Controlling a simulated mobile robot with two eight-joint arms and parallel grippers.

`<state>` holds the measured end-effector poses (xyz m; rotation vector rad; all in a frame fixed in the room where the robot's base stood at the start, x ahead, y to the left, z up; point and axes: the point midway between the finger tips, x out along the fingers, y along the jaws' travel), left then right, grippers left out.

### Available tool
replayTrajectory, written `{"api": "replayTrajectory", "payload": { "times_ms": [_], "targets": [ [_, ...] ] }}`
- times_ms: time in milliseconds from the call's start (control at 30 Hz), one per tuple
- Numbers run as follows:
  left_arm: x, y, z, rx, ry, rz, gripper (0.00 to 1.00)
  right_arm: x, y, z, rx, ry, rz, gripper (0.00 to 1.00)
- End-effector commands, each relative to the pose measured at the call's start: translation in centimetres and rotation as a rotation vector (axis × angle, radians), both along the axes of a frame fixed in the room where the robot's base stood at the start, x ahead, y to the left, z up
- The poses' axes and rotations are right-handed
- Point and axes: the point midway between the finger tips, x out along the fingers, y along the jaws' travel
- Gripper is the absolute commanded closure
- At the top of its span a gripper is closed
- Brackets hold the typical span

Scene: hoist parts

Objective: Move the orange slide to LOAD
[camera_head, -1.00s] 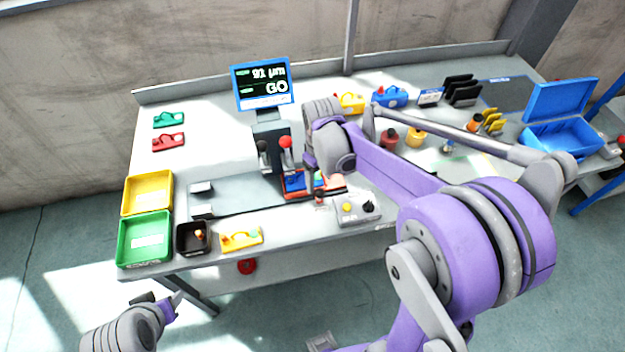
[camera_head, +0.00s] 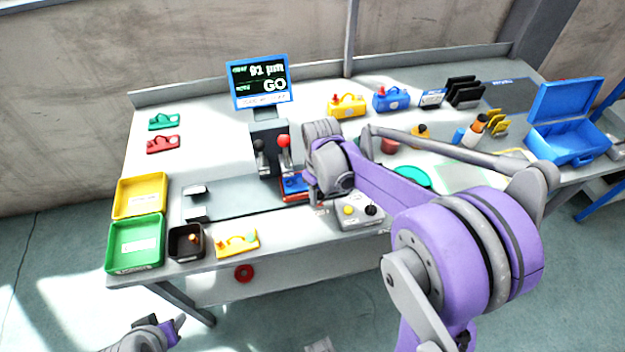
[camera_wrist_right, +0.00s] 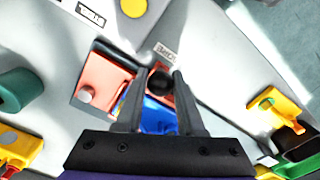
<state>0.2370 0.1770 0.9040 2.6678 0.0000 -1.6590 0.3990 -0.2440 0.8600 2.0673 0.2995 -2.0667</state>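An orange block (camera_wrist_right: 103,80) with a pale knob lies beside my right fingertips in the right wrist view. I take it to be the orange slide, but its LOAD mark is not readable. A dark round knob (camera_wrist_right: 160,82) on a reddish base sits between the tips of my right gripper (camera_wrist_right: 159,75), with little gap either side; I cannot tell if they grip it. A blue part (camera_wrist_right: 157,118) shows between the fingers. In the head view, my right wrist hides most of the slide's place. My left gripper (camera_head: 168,326) is low at the left, off the table, its opening unclear.
A grey button box (camera_head: 357,212) sits right of my wrist. Green (camera_head: 135,244) and yellow (camera_head: 140,196) trays and a black bin (camera_head: 186,243) stand at left.

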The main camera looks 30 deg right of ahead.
Motion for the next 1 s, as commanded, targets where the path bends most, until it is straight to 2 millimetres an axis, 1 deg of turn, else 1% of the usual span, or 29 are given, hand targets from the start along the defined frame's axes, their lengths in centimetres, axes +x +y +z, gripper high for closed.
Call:
{"api": "replayTrajectory", "payload": {
  "times_ms": [33,133,167,267,367,1000],
  "targets": [
    [0.0,0.0,0.0,0.0,0.0,0.0,0.5,0.0,0.0,0.0,0.0,0.0,0.0,0.73],
    [0.0,0.0,0.0,0.0,0.0,0.0,0.5,0.0,0.0,0.0,0.0,0.0,0.0,0.91],
    [0.0,0.0,0.0,0.0,0.0,0.0,0.5,0.0,0.0,0.0,0.0,0.0,0.0,0.94],
    [0.0,0.0,0.0,0.0,0.0,0.0,0.5,0.1,0.3,0.0,0.0,0.0,0.001,0.94],
    [0.0,0.0,-0.1,0.0,0.0,0.0,0.5,0.4,1.5,0.0,0.001,0.0,0.004,0.94],
    [-0.1,0.0,-0.5,0.0,0.002,0.0,0.5,2.6,11.0,0.0,0.002,0.001,0.004,0.94]
  ]
}}
